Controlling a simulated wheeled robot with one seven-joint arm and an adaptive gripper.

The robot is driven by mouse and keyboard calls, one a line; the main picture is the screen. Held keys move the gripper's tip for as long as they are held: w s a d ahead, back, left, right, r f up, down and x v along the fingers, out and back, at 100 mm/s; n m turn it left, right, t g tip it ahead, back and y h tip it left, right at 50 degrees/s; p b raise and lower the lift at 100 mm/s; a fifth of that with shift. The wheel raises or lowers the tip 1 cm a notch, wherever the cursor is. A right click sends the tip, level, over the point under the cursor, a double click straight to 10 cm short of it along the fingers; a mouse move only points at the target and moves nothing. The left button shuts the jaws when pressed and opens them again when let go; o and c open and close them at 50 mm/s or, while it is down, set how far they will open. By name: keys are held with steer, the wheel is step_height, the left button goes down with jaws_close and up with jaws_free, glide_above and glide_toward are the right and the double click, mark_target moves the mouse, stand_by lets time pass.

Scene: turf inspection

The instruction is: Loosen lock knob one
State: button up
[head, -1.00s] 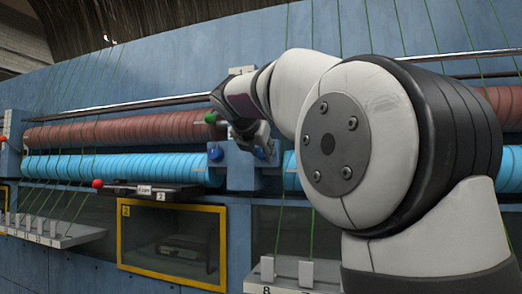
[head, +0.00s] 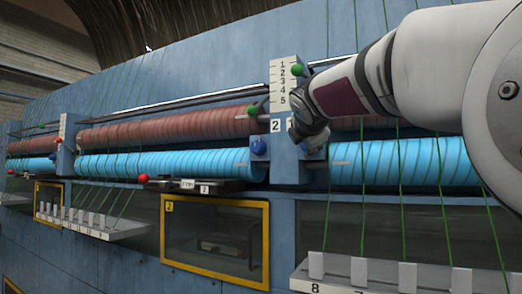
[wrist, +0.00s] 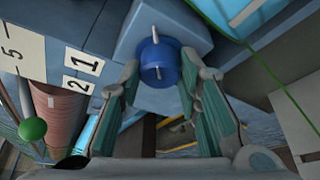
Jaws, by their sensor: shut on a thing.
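Lock knob one is the round blue knob (wrist: 158,62) with a pale line across its face, beside the label 1 (wrist: 84,62) in the wrist view. My gripper (wrist: 160,80) is shut on it, one finger on each side. In the head view my gripper (head: 308,138) is at the blue bracket, just right of the labels, and hides most or all of this knob. A second blue knob (head: 258,147) sits left of it, below the label 2 (head: 276,125), and is clear of my gripper.
Green-ball levers (head: 253,110) stand close around my gripper, beside a white number plate (head: 284,82). Brown (head: 170,127) and light blue rollers (head: 165,163) run along the machine. A yellow-framed window (head: 215,240) and a slotted shelf (head: 390,278) are below.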

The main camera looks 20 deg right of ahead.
steer(key=shift+w+a+f+m+t+h+b, duration=0.1)
steer(key=shift+m+t+h+b, duration=0.75)
steer(key=shift+m+b, duration=3.55)
steer(key=shift+s+a+m+t+h+b, duration=0.15)
steer(key=shift+m+h+b, duration=1.95)
steer(key=shift+b, duration=3.85)
steer(key=shift+w+d+f+m+t+h+b, duration=0.15)
steer(key=shift+m+t+h+b, duration=0.4)
steer(key=shift+m+b, duration=4.15)
steer(key=shift+a+r+n+b, duration=0.1)
steer(key=shift+r+n+b, duration=0.15)
steer(key=shift+b, duration=0.35)
steer(key=o, duration=1.1)
steer(key=shift+o, duration=0.2)
steer(key=shift+f, duration=0.15)
